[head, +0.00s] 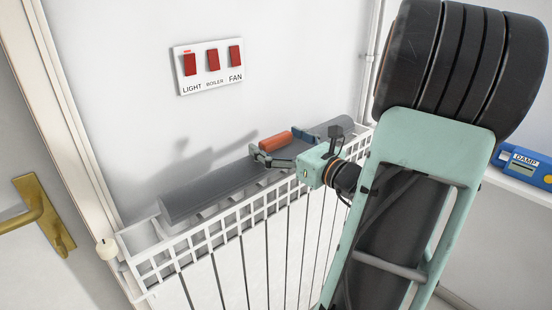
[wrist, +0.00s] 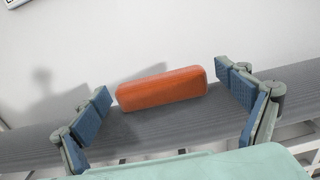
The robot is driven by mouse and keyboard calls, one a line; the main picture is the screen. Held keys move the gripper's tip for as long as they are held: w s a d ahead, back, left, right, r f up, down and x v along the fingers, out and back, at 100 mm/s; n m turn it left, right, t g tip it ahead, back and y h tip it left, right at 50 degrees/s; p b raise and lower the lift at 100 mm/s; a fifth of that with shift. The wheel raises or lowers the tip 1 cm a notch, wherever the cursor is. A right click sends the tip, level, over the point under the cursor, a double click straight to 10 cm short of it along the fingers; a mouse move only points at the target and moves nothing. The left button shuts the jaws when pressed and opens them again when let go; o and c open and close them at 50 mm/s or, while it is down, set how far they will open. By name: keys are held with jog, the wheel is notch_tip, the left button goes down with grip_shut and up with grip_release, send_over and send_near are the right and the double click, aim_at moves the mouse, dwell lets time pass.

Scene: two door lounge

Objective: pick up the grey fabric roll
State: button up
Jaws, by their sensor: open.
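The grey fabric roll (head: 208,188) is a long dark-grey cylinder lying along the top of the white radiator. In the wrist view the grey roll (wrist: 150,130) runs across the whole picture, below an orange-red block (wrist: 162,88). The block (head: 275,141) appears to rest on or just behind the roll; which one I cannot tell. My gripper (head: 280,146) is open at the roll's right half. In the wrist view its blue-padded fingers (wrist: 166,100) stand apart, one on each side of the block. Nothing is held between them. My gripper hides part of the roll.
A switch panel (head: 209,66) is on the wall above. A door with a brass handle (head: 42,215) is at left. A blue device (head: 526,165) sits on a right-hand ledge.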

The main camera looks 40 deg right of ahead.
jog(key=shift+r, duration=0.1)
jog(key=c, duration=2.2)
jog(key=shift+r, duration=0.1)
